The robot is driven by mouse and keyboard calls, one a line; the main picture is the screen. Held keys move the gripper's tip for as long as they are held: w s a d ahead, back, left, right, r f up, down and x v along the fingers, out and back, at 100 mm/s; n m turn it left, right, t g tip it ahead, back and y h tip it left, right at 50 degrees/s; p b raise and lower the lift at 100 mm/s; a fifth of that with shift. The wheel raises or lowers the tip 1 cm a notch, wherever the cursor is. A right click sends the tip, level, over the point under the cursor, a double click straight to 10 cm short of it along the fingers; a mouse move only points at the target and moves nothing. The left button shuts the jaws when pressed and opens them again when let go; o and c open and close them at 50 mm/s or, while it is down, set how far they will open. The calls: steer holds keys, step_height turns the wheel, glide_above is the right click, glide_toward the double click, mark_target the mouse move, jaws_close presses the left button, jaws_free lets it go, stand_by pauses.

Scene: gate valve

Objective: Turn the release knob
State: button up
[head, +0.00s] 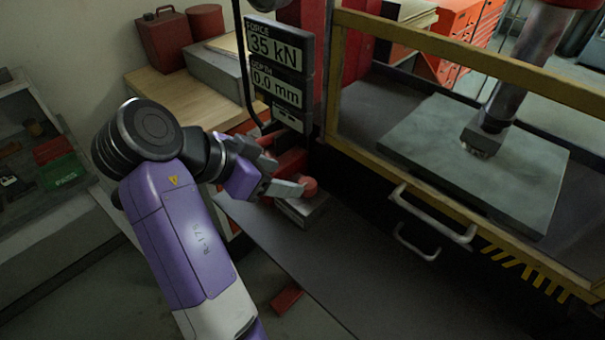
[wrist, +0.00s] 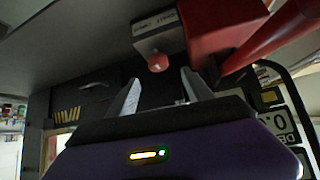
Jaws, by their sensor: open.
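The release knob (head: 308,187) is a small round red knob at the foot of the press, next to a grey block (head: 302,209). In the wrist view the knob (wrist: 157,62) shows just beyond my gripper, on the front of the grey box (wrist: 155,32). My gripper (head: 284,188) is beside the knob in the head view. In the wrist view its two fingers (wrist: 159,84) are spread, with the knob ahead of the gap between them. I see nothing held. Whether a finger touches the knob cannot be told.
A display panel (head: 276,65) reading 35 kN and 0.0 mm stands above my gripper. A yellow-framed guard (head: 450,50) with a handle (head: 432,215) is to the right. Red machine parts (wrist: 215,30) are close to my gripper. The dark bench surface (head: 350,260) is clear.

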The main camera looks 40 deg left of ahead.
mark_target(305, 184)
steer(key=shift+d+p+x, duration=0.2)
steer(key=shift+p+x, duration=0.65)
steer(key=shift+x, duration=3)
jaws_close()
